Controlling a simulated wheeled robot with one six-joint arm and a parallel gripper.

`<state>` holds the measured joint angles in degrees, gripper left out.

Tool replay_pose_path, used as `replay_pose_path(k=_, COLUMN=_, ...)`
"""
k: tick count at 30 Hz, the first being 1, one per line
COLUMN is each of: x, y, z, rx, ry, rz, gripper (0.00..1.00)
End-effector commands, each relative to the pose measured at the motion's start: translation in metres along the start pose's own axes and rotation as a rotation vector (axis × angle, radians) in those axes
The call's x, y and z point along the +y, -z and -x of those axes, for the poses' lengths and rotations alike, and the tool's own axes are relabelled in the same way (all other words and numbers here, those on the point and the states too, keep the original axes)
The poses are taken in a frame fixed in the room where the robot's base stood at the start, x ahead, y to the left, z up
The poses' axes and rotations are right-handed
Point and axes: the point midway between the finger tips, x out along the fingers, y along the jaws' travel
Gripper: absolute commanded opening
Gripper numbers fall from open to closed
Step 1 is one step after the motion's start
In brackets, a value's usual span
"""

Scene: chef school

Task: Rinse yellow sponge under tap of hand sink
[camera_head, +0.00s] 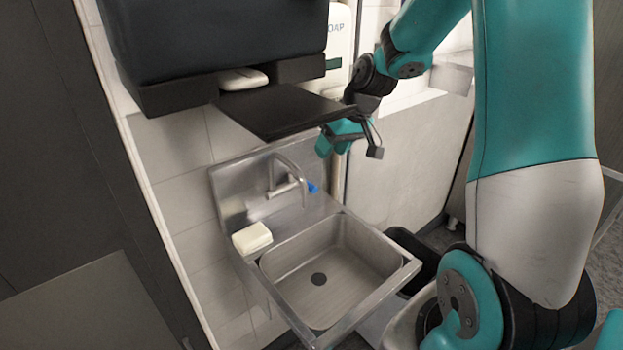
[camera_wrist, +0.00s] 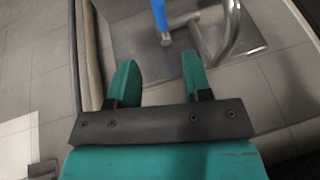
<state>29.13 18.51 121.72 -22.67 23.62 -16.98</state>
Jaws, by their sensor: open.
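A pale yellow block, which looks like the sponge (camera_head: 252,238), lies on the left rim of the steel hand sink (camera_head: 345,327). The bent tap (camera_head: 285,188) stands at the back of the sink, with a blue lever (camera_head: 312,187) on its right. No water stream shows. My gripper (camera_head: 328,146) is above and behind the tap's right side, in front of the wall. In the wrist view my gripper (camera_wrist: 160,66) is open and empty, with the blue lever (camera_wrist: 159,14) beyond its fingertips and the tap (camera_wrist: 232,32) to the right. The wrist view does not show the sponge.
A dark dispenser housing (camera_head: 215,40) with a black flap (camera_head: 280,112) hangs above the sink, close to my gripper. A white soap dispenser (camera_head: 340,45) is on the wall behind. A black bin (camera_head: 412,250) stands right of the sink. The basin is empty.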

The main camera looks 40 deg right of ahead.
Motion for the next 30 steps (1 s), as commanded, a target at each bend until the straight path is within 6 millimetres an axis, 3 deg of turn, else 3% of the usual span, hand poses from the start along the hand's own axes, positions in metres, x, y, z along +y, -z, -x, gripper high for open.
replay_pose_path(k=9, x=0.0, y=-0.001, z=-0.072, rx=-0.004, ry=0.001, rz=-0.002, gripper=0.45)
replay_pose_path(k=15, x=0.002, y=-0.001, z=-0.104, rx=-0.001, ry=-0.001, rz=-0.004, gripper=0.45)
replay_pose_path(k=21, x=0.002, y=-0.001, z=-0.117, rx=0.0, ry=-0.002, rz=-0.004, gripper=0.45)
replay_pose_path(k=29, x=0.002, y=-0.001, z=-0.118, rx=0.001, ry=-0.003, rz=-0.004, gripper=0.45)
replay_pose_path(k=30, x=0.002, y=-0.001, z=-0.118, rx=0.001, ry=-0.003, rz=-0.004, gripper=0.38)
